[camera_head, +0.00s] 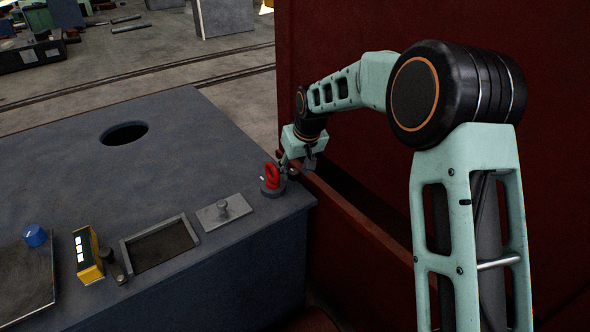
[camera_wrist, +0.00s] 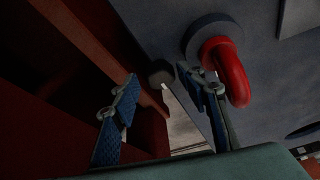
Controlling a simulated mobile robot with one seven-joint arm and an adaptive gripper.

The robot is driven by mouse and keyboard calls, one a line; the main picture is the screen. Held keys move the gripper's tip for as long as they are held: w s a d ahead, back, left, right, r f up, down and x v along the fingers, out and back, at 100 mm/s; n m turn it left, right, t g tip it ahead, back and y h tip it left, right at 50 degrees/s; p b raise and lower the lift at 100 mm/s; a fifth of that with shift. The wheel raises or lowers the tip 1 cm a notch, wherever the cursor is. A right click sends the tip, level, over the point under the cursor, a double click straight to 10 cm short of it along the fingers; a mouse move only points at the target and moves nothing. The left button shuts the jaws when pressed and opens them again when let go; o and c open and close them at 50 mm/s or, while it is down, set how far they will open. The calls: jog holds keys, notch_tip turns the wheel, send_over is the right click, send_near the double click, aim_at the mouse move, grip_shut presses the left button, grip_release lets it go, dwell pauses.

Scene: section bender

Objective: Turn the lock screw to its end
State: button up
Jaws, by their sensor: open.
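I cannot tell whether any finger touches anything.
The bench top (camera_head: 165,155) has a round hole (camera_head: 124,133), a grey plate with a knob (camera_head: 224,211), a framed recess (camera_head: 160,246), a yellow box (camera_head: 87,256) and a blue knob (camera_head: 35,236). A dark red wall (camera_head: 335,45) stands close on the right, with a narrow gap beside the bench.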

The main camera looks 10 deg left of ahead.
jog(key=shift+a, duration=0.1)
jog(key=v, duration=0.8)
